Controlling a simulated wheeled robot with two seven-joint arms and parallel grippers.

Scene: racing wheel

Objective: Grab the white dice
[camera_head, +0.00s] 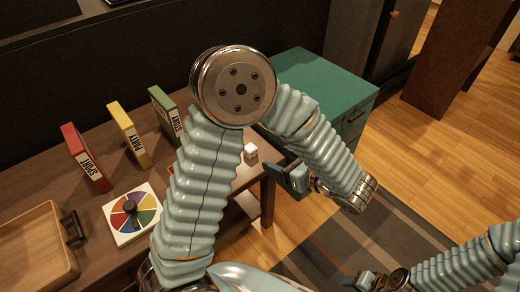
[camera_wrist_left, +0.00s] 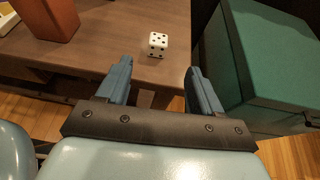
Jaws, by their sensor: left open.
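The white dice (camera_head: 250,151) sits on the wooden table near its right end. In the left wrist view the white dice (camera_wrist_left: 157,44) shows black dots and lies beyond the fingertips, roughly between the lines of the two fingers. My left gripper (camera_wrist_left: 160,72) is open and empty, with its fingers pointing toward the dice and apart from it. In the head view my left gripper (camera_head: 276,170) is just right of the dice, by the table's edge. My right gripper (camera_head: 364,282) is at the bottom right, low over the floor; its finger gap is too small to read.
The table also holds a colour spinner (camera_head: 132,212), a wooden tray (camera_head: 36,252), and red (camera_head: 85,158), yellow (camera_head: 128,134) and green (camera_head: 166,112) boxes. A reddish-brown object (camera_wrist_left: 49,18) stands left of the dice. A green cabinet (camera_head: 318,84) stands close to the right.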

